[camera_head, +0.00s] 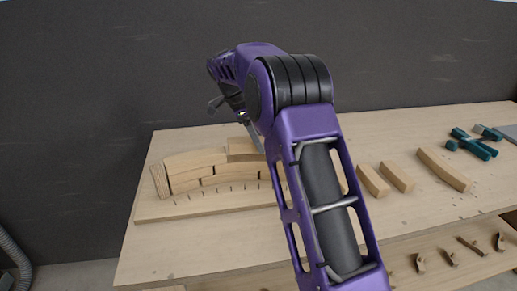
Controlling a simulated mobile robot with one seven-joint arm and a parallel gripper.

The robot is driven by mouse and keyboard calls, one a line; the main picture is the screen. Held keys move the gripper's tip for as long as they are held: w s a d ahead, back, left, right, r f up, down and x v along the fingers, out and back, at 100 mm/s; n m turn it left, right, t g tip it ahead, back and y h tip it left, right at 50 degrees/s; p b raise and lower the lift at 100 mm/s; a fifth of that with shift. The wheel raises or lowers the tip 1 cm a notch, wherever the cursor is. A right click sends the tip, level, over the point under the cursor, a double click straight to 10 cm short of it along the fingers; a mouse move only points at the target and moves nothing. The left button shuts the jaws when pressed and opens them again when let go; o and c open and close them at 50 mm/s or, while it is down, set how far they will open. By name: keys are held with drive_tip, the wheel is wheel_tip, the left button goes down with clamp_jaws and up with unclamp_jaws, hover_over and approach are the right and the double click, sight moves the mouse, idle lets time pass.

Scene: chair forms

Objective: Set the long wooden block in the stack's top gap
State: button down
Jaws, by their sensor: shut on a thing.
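The stack of pale wooden pieces (195,161) stands on a flat board on the bench, in curved courses with narrow joints between them. A light wooden block (241,146) shows at the top of the stack, just left of my arm. My gripper (256,146) points down at this block and is shut on it. My arm hides the block's right end and the right part of the stack. I cannot tell whether the block is seated in the top gap or held just above it.
Teal clamps (472,145) lie at the far right. Small curved pieces rest on a lower shelf (455,256). The bench's front left is clear.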

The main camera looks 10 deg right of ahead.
drive_tip(key=shift+f, duration=1.3)
drive_tip(key=shift+f, duration=0.15)
drive_tip(key=shift+c, duration=1.1)
unclamp_jaws()
drive_tip(key=p+v, duration=0.2)
drive_tip(key=v, duration=1)
drive_tip(key=shift+w+d, duration=0.1)
drive_tip(key=shift+r, duration=0.25)
